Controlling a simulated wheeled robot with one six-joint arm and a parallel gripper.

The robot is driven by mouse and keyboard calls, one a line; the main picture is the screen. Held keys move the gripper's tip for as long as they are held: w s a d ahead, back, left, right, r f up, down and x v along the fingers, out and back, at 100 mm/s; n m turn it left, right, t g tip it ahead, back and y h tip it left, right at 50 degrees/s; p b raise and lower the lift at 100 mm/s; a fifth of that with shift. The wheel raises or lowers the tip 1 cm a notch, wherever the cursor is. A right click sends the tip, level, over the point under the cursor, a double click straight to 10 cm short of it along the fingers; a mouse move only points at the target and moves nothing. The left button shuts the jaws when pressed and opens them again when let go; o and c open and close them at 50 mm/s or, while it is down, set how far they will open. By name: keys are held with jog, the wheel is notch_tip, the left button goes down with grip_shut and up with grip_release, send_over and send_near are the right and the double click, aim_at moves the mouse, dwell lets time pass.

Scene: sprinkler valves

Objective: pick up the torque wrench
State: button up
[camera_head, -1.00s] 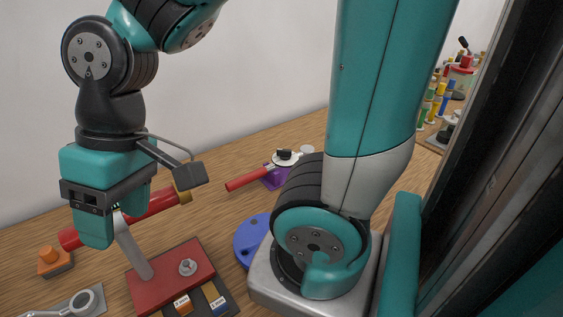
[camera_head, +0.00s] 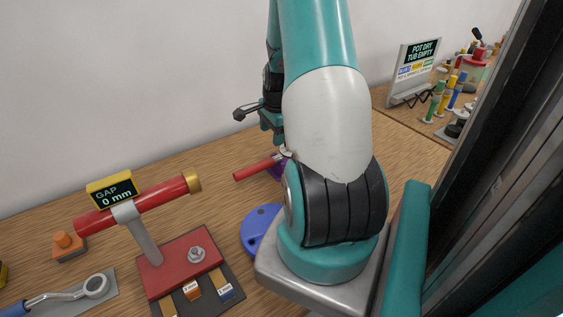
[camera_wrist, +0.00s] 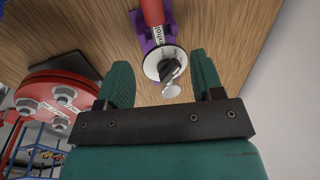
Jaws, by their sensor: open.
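A red-handled tool with a round head, which looks like the torque wrench (camera_head: 255,168), rests on a purple stand (camera_head: 274,169). The white arm link hides its head end in the head view. In the wrist view, the torque wrench (camera_wrist: 153,12) has its handle pointing up, away from me, and its round white-and-black head lies just ahead of my gripper (camera_wrist: 162,75). The purple stand (camera_wrist: 142,38) is under it. My gripper is open and empty. The head appears between the two fingertips; I cannot tell its depth below them.
A red pipe (camera_head: 155,198) with a "GAP 0 mm" display stands on a red base (camera_head: 178,258) at left. A blue-handled spanner (camera_head: 65,295) lies front left. A blue disc (camera_head: 260,228) is near my base. A red stack of discs (camera_wrist: 58,95) shows left in the wrist view.

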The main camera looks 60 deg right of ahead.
aim_at(269, 166)
jog(key=f+b, duration=0.2)
jog(key=f, duration=0.1)
jog(key=w+f+b, duration=0.1)
jog(key=f+b, duration=0.1)
jog(key=f, duration=0.1)
jog(key=f+b, duration=0.2)
jog(key=f, duration=0.1)
jog(key=shift+w+d+f+b, duration=0.25)
jog(key=shift+w+d+b, duration=0.05)
jog(key=shift+w+d, duration=0.1)
notch_tip(269, 166, down, 5)
jog(key=b, duration=0.4)
jog(key=shift+w+a+f, duration=0.1)
jog(key=shift+w+f, duration=0.05)
jog(key=shift+r, duration=0.2)
grip_shut()
